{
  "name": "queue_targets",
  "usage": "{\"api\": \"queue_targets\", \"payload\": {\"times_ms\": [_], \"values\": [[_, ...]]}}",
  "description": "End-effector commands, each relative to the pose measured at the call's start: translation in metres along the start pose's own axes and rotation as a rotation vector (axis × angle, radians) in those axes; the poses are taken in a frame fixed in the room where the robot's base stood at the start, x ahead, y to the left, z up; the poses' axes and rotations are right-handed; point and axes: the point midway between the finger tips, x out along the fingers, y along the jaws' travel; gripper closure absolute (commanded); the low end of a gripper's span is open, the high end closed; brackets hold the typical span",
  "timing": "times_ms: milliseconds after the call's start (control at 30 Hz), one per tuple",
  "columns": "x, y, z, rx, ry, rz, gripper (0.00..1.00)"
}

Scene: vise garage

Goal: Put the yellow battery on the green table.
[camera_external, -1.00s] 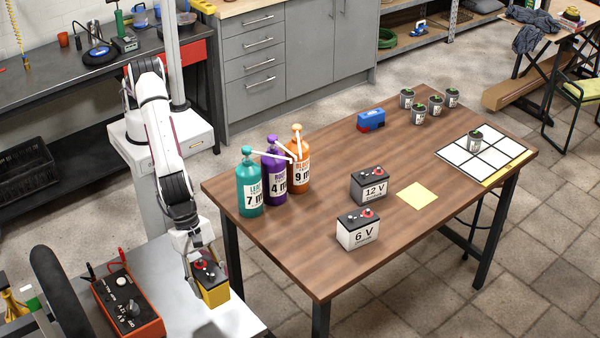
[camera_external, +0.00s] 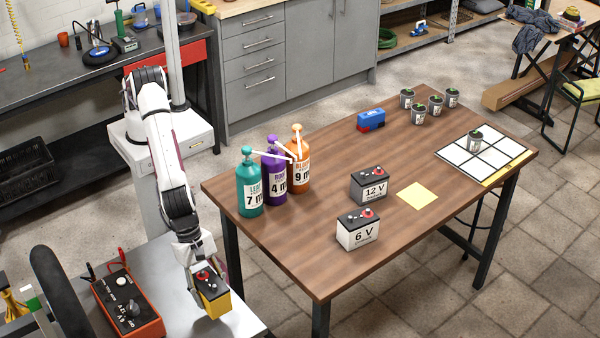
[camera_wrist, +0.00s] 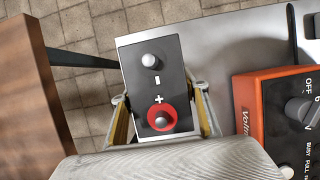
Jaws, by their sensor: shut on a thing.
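The yellow battery (camera_external: 217,305) has a black top with a red terminal and a grey one. My gripper (camera_external: 209,280) is shut on it, over the front part of the grey metal table. No green table shows; the large table (camera_external: 310,245) to the right has a brown wooden top.
An orange-and-black charger (camera_external: 129,308) stands left of the battery. The wooden table bears a 6 V battery (camera_external: 357,236), a 12 V battery (camera_external: 369,191), several bottles, a yellow note (camera_external: 414,196), a blue block (camera_external: 371,120) and cups. Its near left part is clear.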

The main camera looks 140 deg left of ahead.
Motion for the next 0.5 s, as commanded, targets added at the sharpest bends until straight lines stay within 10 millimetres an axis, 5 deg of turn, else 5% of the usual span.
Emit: {"api": "queue_targets", "payload": {"times_ms": [500], "values": [[0.015,-0.001,-0.004,-0.001,-0.008,-0.002,1.00]]}}
